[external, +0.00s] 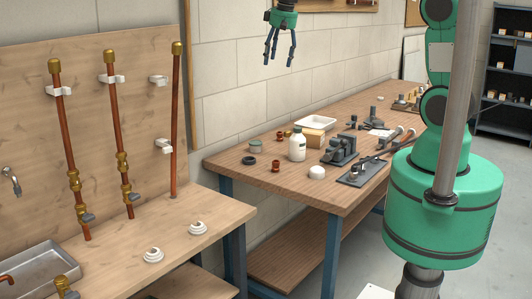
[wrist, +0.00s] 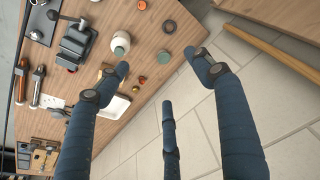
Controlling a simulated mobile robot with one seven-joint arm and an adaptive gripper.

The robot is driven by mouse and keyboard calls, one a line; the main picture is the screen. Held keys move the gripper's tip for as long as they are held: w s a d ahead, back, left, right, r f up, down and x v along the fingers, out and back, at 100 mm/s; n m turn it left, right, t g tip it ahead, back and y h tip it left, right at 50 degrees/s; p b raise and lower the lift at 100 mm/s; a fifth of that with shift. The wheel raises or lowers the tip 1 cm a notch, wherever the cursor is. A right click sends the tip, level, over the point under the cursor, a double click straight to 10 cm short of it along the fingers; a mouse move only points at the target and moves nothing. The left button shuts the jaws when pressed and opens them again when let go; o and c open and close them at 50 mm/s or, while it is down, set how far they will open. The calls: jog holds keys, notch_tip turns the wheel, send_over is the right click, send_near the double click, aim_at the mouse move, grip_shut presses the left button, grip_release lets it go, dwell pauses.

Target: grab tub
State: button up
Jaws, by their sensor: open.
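A small round tub (external: 255,146) with a grey-green lid stands on the far workbench, near its left back edge. In the wrist view the tub (wrist: 163,57) shows from above, between the fingertips in the picture but well beyond them. My gripper (external: 279,58) hangs high above the bench in the external view, fingers pointing down. Its dark fingers are spread, open and empty, and it also shows in the wrist view (wrist: 166,78). Nothing touches the tub.
A black ring (external: 249,160) and copper fittings (external: 275,166) lie near the tub. A white bottle (external: 297,148), a wooden block (external: 313,139) and a white tray (external: 317,122) stand to its right. The wall is close behind the bench.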

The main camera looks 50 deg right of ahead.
jog(key=w+d+f+g+p, duration=0.1)
jog(key=w+d+f+p, duration=0.3)
jog(key=w+f, duration=0.7)
jog(key=m+g+p, duration=0.2)
send_over(254, 141)
notch_tip(254, 141, down, 17)
jog(key=shift+s+d, duration=0.1)
jog(key=shift+s, duration=0.05)
jog(key=shift+f+p, duration=0.55)
jog(key=shift+f, duration=3.7)
jog(key=shift+a+f+p, duration=0.2)
jog(key=shift+f+p, duration=0.35)
jog(key=shift+f, duration=2.05)
